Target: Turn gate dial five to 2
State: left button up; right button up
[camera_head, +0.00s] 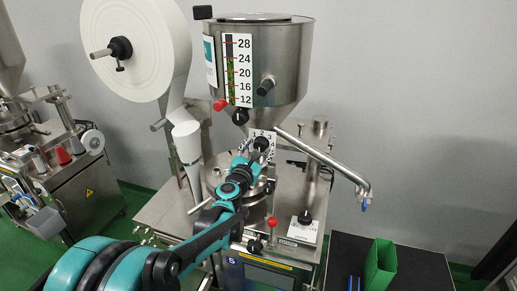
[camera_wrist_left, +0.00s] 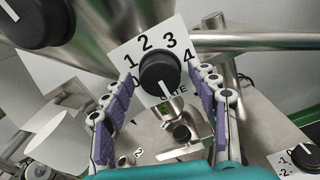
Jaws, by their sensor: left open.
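The gate dial is a black round knob (camera_wrist_left: 160,73) on a white plate (camera_wrist_left: 126,60) printed 1, 2, 3, 4 and partly hidden lettering. A white mark shows on the knob's lower face, away from the 2. In the head view the dial (camera_head: 262,143) sits below the hopper, its plate partly covered by my gripper. My left gripper (camera_head: 254,154) is open at the dial. In the left wrist view its purple-padded fingers (camera_wrist_left: 165,82) stand to either side of the knob, with visible gaps; contact cannot be told. My right gripper is not in view.
The steel hopper (camera_head: 285,55) with a 12–28 scale (camera_head: 238,70) hangs above the dial. A bent steel pipe (camera_head: 320,155) runs to the right. A paper roll (camera_head: 135,45) is at left. Another black knob (camera_head: 305,217) and a red-topped lever (camera_head: 272,222) stand on the machine's deck.

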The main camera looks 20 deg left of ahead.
pick_arm(q)
jog(key=shift+c, duration=0.3)
jog(key=c, duration=1.1)
jog(key=shift+m, duration=0.3)
jog(key=m+b, duration=0.1)
jog(key=m, duration=0.2)
jog(key=m+b, duration=0.1)
jog(key=m, duration=0.4)
jog(key=m+b, duration=0.1)
jog(key=m, duration=0.3)
jog(key=shift+m, duration=0.3)
jog(key=shift+r+m+b, duration=0.1)
jog(key=shift+m+b, duration=0.25)
jog(key=shift+m, duration=1.95)
